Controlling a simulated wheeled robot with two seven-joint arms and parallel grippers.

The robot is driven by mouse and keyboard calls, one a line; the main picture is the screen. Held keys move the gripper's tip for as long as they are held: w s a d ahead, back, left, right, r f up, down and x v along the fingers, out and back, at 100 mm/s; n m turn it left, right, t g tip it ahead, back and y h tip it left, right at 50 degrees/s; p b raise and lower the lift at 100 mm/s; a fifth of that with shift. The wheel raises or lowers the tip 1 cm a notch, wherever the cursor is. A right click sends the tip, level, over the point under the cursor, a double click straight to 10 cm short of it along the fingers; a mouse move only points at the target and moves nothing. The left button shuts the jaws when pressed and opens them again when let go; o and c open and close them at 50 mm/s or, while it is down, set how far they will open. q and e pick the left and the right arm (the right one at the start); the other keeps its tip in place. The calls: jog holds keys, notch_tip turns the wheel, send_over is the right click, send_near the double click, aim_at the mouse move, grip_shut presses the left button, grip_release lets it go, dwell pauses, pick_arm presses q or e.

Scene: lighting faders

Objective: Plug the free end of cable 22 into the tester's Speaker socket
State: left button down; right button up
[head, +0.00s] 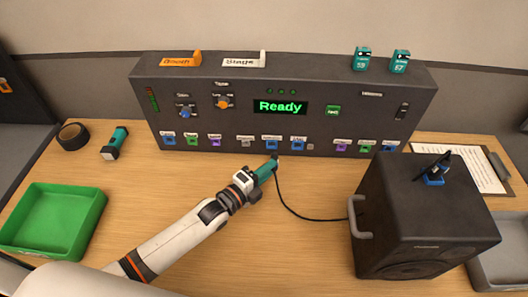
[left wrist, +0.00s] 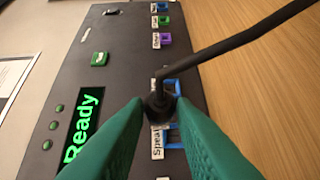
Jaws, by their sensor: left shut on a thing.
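The dark tester (head: 340,125) stands at the back with a lit "Ready" display and a row of small coloured sockets along its lower front. My left gripper (head: 272,165) is close in front of the middle sockets, shut on a black plug (left wrist: 159,106) with its black cable (head: 292,207). In the left wrist view the plug sits between the fingertips (left wrist: 158,112), over the gap between two blue sockets, one above (left wrist: 172,87) and one partly hidden (left wrist: 174,136). A label starting "Spea" (left wrist: 157,141) is beside the lower one. Whether the plug touches the panel I cannot tell.
A green tray (head: 52,222), black tape roll (head: 73,136) and teal device (head: 116,143) lie left. A clipboard (head: 470,168) is behind the box.

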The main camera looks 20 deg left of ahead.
pick_arm(q)
jog(key=shift+s+a+f, duration=0.15)
jog(key=shift+s+f, duration=0.25)
jog(key=shift+f, duration=0.15)
jog(key=shift+s+a+f, duration=0.15)
jog(key=shift+s+f, duration=0.2)
jog(key=shift+f, duration=0.25)
jog(key=shift+w+a+b, duration=0.25)
jog(key=shift+w+b, duration=0.4)
jog(key=shift+w, duration=0.4)
jog(key=shift+w+a+b, duration=0.2)
jog(key=shift+w+b, duration=0.45)
jog(key=shift+w, duration=0.35)
jog(key=shift+w+a, duration=0.1)
jog(key=shift+w, duration=0.4)
jog(key=shift+w+a+b, duration=0.2)
jog(key=shift+w+b, duration=0.35)
jog(key=shift+w, duration=0.4)
jog(key=c, duration=1.1)
grip_release()
